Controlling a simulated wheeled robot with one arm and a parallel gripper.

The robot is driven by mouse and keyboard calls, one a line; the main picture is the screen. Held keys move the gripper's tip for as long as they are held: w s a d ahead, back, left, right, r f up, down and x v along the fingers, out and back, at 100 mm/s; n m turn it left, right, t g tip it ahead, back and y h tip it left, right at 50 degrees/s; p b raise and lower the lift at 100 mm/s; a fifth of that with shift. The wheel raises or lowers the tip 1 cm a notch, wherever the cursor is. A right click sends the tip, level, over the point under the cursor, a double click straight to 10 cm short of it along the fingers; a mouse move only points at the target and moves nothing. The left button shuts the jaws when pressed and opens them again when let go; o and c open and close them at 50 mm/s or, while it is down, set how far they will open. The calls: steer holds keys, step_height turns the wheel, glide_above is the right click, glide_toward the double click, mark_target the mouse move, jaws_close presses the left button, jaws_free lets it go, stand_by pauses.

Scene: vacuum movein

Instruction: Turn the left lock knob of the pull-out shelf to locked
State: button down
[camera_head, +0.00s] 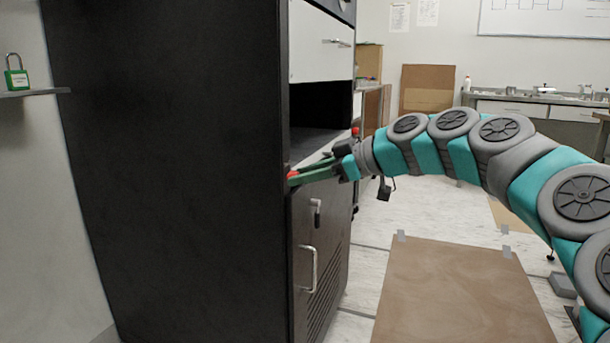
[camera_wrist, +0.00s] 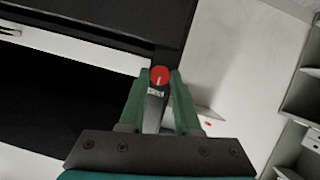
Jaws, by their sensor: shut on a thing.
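The left lock knob is a red round knob (camera_head: 291,175) at the near front corner of the pull-out shelf (camera_head: 313,143) on the dark cabinet. In the wrist view the knob (camera_wrist: 160,75) shows a pale line across its face, with a small pale label just below it. My gripper (camera_head: 296,178) has its green fingers reaching from the right to the knob. In the wrist view my gripper (camera_wrist: 160,80) has one fingertip on each side of the knob, closed on it. A second red knob (camera_head: 355,131) shows at the far end of the shelf.
The cabinet (camera_head: 180,150) has a white drawer (camera_head: 320,45) above the dark opening, and a lower door with a handle (camera_head: 308,268). A brown mat (camera_head: 455,290) lies on the open floor to the right. A green padlock (camera_head: 16,76) stands on a small ledge at left.

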stand_by(0.3)
steer(key=m+g+y+p, duration=0.1)
steer(key=m+g+p, duration=0.1)
steer(key=m+p, duration=0.2)
steer(key=m+g+y+p, duration=0.2)
steer(key=m+p, duration=0.2)
steer(key=p, duration=0.1)
steer(key=w+m+g+y+p, duration=0.1)
steer(key=m+g+p, duration=0.1)
steer(key=m+p, duration=0.2)
steer(key=shift+d+f+m+y+p, duration=0.2)
steer(key=shift+f+m+y+p, duration=0.15)
steer(key=shift+m, duration=0.15)
steer(key=shift+w, duration=0.1)
stand_by(0.4)
steer(key=c, duration=0.6)
jaws_free()
steer(key=shift+f, duration=0.1)
